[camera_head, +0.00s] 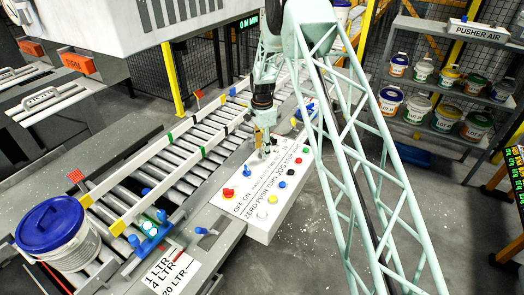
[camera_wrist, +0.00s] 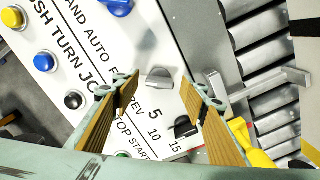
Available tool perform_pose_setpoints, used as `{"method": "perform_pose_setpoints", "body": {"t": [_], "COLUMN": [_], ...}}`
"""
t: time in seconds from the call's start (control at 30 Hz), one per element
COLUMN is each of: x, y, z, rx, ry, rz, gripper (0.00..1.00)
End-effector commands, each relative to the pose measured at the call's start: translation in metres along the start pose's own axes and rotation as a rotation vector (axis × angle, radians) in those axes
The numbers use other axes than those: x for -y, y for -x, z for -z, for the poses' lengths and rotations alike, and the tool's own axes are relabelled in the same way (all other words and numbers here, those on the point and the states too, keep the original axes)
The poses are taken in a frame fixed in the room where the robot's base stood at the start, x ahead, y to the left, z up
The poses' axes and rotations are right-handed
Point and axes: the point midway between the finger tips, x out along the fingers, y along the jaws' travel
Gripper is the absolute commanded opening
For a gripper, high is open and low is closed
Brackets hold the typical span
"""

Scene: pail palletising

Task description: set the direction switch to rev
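The white control panel (camera_head: 235,203) carries labelled knobs and buttons. In the wrist view, a grey knob (camera_wrist: 159,78) sits beside the partly covered forward and "REV" lettering; it appears to be the direction switch. Which label it points to is unclear. My gripper (camera_wrist: 159,82) is open, with one wood-coloured finger on each side of this knob in the picture. I cannot tell whether either finger touches it. In the head view my gripper (camera_head: 263,140) points down over the panel's far part and hides the knob.
A dark knob (camera_wrist: 184,127) by "5 10 15" and a blue knob (camera_wrist: 118,6) are close by. Coloured buttons, including a blue one (camera_wrist: 44,62), line the panel. A roller conveyor (camera_head: 185,155) runs alongside, with a blue-lidded pail (camera_head: 70,245). Shelved pails (camera_head: 445,118) stand at right.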

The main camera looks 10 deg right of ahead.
Motion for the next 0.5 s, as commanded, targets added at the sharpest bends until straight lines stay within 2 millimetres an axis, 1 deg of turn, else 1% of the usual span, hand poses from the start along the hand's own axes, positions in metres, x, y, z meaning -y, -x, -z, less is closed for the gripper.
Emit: {"method": "perform_pose_setpoints", "body": {"t": [0.1, 0.2, 0.5], "x": [-0.0002, -0.0002, -0.0002], "y": [-0.0064, -0.0085, -0.0088], "z": [0.0, 0.0, 0.0], "rx": [0.0, 0.0, 0.0], "ry": [0.0, 0.0, 0.0], "rz": [-0.001, 0.0, 0.0], "gripper": [0.4, 0.4, 0.39]}}
